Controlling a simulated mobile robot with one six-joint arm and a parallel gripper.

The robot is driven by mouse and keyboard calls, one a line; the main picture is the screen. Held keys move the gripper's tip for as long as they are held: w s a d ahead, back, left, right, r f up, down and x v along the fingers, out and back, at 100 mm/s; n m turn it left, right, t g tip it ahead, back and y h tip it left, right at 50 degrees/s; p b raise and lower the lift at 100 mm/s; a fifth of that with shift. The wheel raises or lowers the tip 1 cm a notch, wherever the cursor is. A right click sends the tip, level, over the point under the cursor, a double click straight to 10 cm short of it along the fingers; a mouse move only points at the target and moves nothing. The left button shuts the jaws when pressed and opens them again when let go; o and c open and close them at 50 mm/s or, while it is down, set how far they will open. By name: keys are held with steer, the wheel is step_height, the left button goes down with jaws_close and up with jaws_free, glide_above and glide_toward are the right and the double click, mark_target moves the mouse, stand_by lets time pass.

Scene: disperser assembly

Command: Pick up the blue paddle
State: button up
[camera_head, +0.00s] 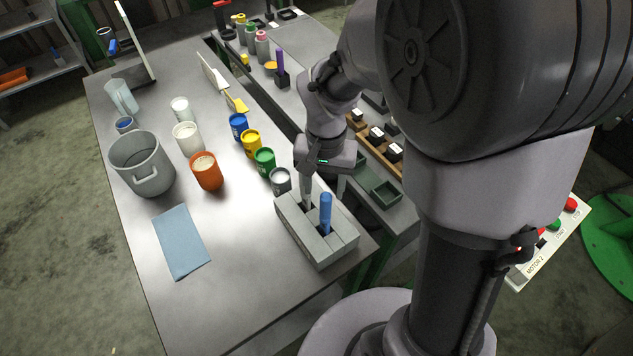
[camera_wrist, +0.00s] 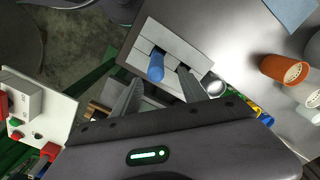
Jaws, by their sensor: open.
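The blue paddle (camera_head: 325,212) stands upright in a slot of the grey slotted block (camera_head: 290,228) near the right edge of the table. In the wrist view, the blue paddle (camera_wrist: 156,67) rises from the left slot of the block (camera_wrist: 200,48). My gripper (camera_head: 308,202) points down over the block, just left of and behind the paddle in the head view. In the wrist view, the open gripper (camera_wrist: 159,76) has a finger on either side of the paddle's image. I cannot tell how far the fingertips are from it. The second slot looks empty.
A small grey cup (camera_head: 280,181) stands close behind the block, followed by green (camera_head: 264,161), yellow (camera_head: 251,143) and blue (camera_head: 239,126) cups. An orange cup (camera_head: 206,171), a grey bucket (camera_head: 143,163) and a blue cloth (camera_head: 181,242) are left. Table space left of the block is free.

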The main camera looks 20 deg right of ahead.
mark_target(325, 210)
steer(key=f+b, duration=0.1)
steer(key=f, duration=0.4)
steer(key=s+f+b, duration=0.1)
steer(key=f, duration=0.2)
steer(key=shift+f+b, duration=0.3)
steer(key=shift+r, duration=0.1)
jaws_close()
